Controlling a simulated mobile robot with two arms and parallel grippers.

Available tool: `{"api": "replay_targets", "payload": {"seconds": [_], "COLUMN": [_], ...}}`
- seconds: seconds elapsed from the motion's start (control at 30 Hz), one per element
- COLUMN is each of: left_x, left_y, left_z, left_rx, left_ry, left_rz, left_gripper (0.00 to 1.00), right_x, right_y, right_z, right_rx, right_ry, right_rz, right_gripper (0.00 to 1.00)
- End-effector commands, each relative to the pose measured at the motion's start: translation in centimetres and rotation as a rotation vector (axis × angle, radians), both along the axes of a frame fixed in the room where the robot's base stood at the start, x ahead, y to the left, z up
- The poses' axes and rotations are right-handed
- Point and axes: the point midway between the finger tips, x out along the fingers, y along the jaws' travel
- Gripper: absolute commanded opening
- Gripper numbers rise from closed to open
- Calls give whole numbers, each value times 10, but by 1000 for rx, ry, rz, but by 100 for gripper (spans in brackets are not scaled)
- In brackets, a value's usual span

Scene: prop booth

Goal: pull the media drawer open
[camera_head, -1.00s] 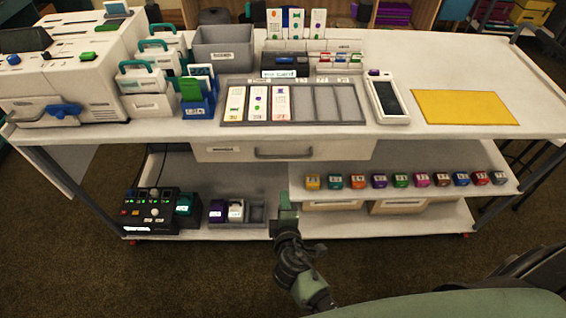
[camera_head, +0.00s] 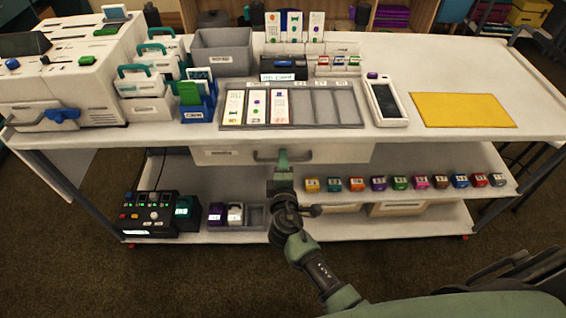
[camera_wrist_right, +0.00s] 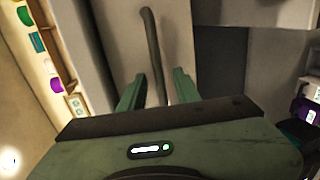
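The white drawer (camera_head: 345,154) hangs under the table top, with a small label on its left whose text I cannot read. It looks closed. Its dark bar handle (camera_head: 302,155) is at the middle of the front. My right gripper (camera_head: 283,158) is at the handle and hides part of it. In the right wrist view the handle (camera_wrist_right: 156,50) runs between the two green fingers of my right gripper (camera_wrist_right: 157,88), with a gap on each side. The fingers are open around the bar. My left gripper is not in view.
Below the drawer, a shelf carries a row of several small coloured blocks (camera_head: 400,182). A black control box (camera_head: 150,212) and a grey tray (camera_head: 255,216) stand on the lower shelf. The table top (camera_head: 455,75) holds a card tray, boxes and a yellow mat (camera_head: 462,109).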

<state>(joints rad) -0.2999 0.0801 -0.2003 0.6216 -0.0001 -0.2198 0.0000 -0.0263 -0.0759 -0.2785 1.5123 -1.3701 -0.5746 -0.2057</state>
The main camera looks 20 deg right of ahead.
Motion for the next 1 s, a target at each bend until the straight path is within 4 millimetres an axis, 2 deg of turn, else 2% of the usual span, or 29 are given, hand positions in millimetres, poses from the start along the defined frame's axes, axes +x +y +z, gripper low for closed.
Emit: {"api": "replay_targets", "payload": {"seconds": [0.1, 0.2, 0.23, 1.0], "left_x": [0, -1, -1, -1], "left_y": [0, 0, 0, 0], "left_z": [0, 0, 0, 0], "left_rx": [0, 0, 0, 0], "left_ry": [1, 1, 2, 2], "left_rz": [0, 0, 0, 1], "left_gripper": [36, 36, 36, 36], "right_x": [0, 0, 0, -1], "right_y": [0, 0, 0, 0], "right_z": [0, 0, 0, -1], "right_rx": [0, 0, 0, 0], "right_ry": [0, 0, 0, 1], "right_rz": [0, 0, 0, 0], "right_gripper": [32, 5, 0, 0]}}
